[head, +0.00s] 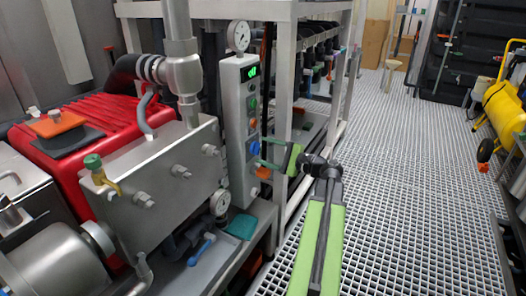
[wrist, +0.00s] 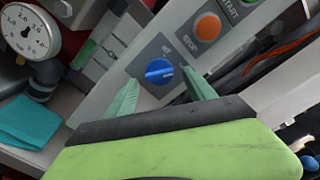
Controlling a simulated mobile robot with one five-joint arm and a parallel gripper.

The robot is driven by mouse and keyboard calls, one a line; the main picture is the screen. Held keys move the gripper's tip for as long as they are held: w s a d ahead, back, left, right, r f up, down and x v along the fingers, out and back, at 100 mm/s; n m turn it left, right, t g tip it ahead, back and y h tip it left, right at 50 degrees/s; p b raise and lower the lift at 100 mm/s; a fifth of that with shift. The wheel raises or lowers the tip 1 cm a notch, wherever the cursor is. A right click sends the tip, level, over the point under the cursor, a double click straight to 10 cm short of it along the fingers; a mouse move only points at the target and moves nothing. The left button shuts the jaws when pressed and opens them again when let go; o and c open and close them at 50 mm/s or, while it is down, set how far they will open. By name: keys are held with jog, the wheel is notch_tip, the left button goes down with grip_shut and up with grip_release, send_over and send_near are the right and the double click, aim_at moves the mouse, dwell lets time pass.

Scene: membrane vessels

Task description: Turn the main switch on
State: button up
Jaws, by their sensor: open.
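The main switch looks to be the blue rotary knob (head: 254,148) on the front of the grey control panel. In the wrist view the blue knob (wrist: 159,71) sits on a dark grey plate, with a pale line across its face. My gripper (head: 264,153) is just in front of the panel, at the knob's height. In the wrist view my gripper (wrist: 161,83) is open, with one green finger on each side of the knob.
An orange STOP button (wrist: 208,26) sits beside the knob, with a green START button (wrist: 249,2) beyond it. The panel has a lit green display (head: 252,72). A gauge (head: 239,36) stands above it.

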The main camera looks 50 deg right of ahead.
jog(key=v, duration=1.6)
jog(key=shift+f, duration=0.1)
